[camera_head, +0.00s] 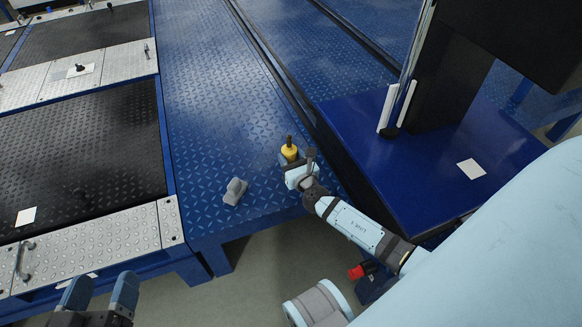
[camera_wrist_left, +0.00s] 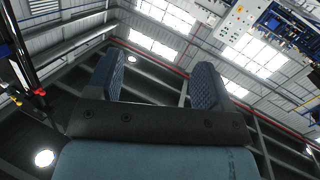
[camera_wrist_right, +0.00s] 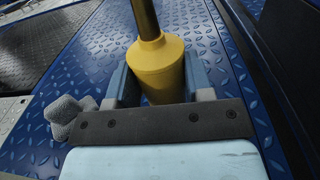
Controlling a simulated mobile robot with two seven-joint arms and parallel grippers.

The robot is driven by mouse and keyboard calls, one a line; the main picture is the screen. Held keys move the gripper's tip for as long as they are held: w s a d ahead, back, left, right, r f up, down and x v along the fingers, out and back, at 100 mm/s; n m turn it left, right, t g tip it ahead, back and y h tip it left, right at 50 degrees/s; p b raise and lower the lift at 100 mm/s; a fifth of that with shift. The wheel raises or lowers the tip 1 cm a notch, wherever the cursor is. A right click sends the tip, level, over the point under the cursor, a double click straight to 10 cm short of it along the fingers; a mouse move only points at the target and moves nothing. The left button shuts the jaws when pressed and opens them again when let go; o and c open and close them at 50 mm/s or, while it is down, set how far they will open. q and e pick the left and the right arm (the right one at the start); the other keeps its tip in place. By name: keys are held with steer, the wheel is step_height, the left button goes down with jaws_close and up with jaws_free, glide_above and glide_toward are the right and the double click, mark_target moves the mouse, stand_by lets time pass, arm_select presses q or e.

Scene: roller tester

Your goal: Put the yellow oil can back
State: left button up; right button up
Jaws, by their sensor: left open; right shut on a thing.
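The yellow oil can (camera_head: 289,152) has a yellow body and a dark upright spout. It is on or just above the blue checkered platform (camera_head: 215,95); I cannot tell if its base touches. My right gripper (camera_head: 287,160) is shut on the can. In the right wrist view the can (camera_wrist_right: 160,70) stands between the two blue fingers, and its spout runs out of the top. My left gripper (camera_head: 98,292) is open and empty at the lower left in the head view. In the left wrist view its fingers (camera_wrist_left: 153,85) point up at the ceiling with nothing between them.
A grey object (camera_head: 235,190) lies on the platform left of the can, and also shows in the right wrist view (camera_wrist_right: 70,117). Black treaded plates (camera_head: 85,150) lie at left. A blue base with a black column (camera_head: 425,90) stands at right. Platform space behind the can is clear.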

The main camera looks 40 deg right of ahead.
step_height(320, 180, down, 5)
steer(key=b, duration=0.3)
arm_select(q)
steer(key=shift+w+a+r+m+t, duration=0.15)
steer(key=shift+w+a+m+t, duration=0.15)
steer(key=shift+w+m, duration=0.2)
steer(key=shift+w+a+r+m+t, duration=0.15)
steer(key=shift+w+a+m+t, duration=0.15)
steer(key=shift+m, duration=0.2)
arm_select(e)
steer(key=shift+r, duration=0.15)
steer(key=o, duration=0.7)
steer(key=shift+f, duration=0.25)
steer(key=shift+c, duration=0.2)
steer(key=o, duration=0.5)
steer(key=shift+c, duration=0.2)
